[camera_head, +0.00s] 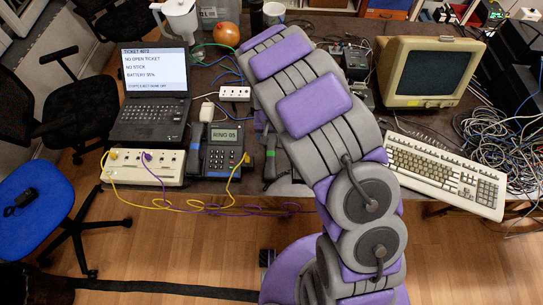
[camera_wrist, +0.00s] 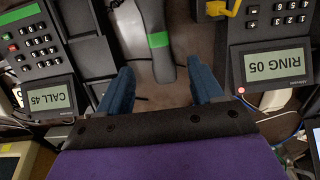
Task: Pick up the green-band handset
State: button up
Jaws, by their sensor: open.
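The green-band handset (camera_wrist: 158,20) is dark grey with a bright green band. In the wrist view it lies lengthwise at the upper middle, its near end between the fingertips. In the head view it shows partly (camera_head: 271,172) just right of the RING 05 phone; my arm hides some of it. My gripper (camera_wrist: 160,68) is open, with one blue finger on each side of the handset's near end and gaps visible on both sides. It holds nothing. In the head view my arm covers the gripper.
The RING 05 phone (camera_head: 223,150) also shows in the wrist view (camera_wrist: 272,62), with a yellow plug (camera_wrist: 222,8). A CALL 45 phone (camera_wrist: 42,55) stands opposite. A laptop (camera_head: 152,110), white switch box (camera_head: 143,167), keyboard (camera_head: 445,172), monitor (camera_head: 425,72) and tangled cables (camera_head: 500,140) crowd the desk.

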aim_at(270, 152)
jog(key=f, duration=0.3)
jog(key=f+b, duration=0.1)
jog(key=f, duration=0.1)
jog(key=shift+a, duration=0.4)
jog(key=f, duration=0.1)
jog(key=f+b, duration=0.1)
jog(key=f, duration=0.1)
jog(key=d+f, duration=0.1)
jog(key=f, duration=0.1)
jog(key=shift+s+b, duration=0.25)
jog(key=shift+b, duration=0.1)
jog(key=shift+a+f, duration=0.1)
jog(key=shift+f, duration=0.1)
jog(key=shift+a, duration=0.1)
jog(key=shift+c, duration=0.5)
jog(key=shift+d, duration=0.2)
jog(key=c, duration=0.6)
jog(key=shift+a, duration=0.1)
grip_shut()
